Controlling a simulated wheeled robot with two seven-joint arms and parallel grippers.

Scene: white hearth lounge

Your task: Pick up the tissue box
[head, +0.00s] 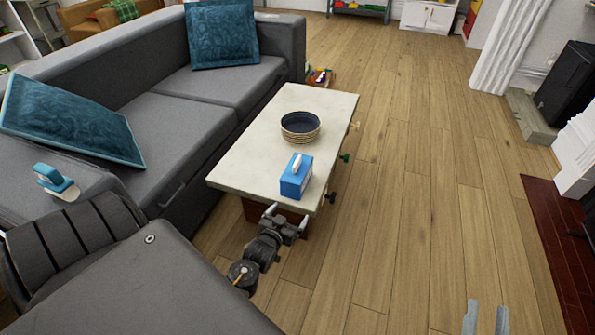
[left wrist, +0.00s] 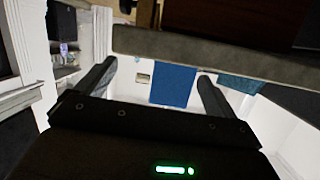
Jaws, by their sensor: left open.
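The blue tissue box (head: 294,186), with a white tissue sticking out of its top, stands upright near the front edge of the pale coffee table (head: 245,165). My left gripper (head: 287,216) is open and empty just in front of the table's near edge, short of the box. In the left wrist view, which looks upside down, the blue box (left wrist: 173,86) shows between the two open fingers (left wrist: 158,78), beyond them and not touched. The tabletop edge (left wrist: 200,52) crosses above it. My right gripper (head: 486,318) is low at the bottom right, its fingers apart over the floor.
A round bowl (head: 300,134) with a dark inside and woven outside stands behind the box on the table. A grey sofa (head: 170,120) with teal cushions (head: 222,35) lies along the table's left. Several knobs stick out on the table's right side. The wooden floor (head: 420,180) there is clear.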

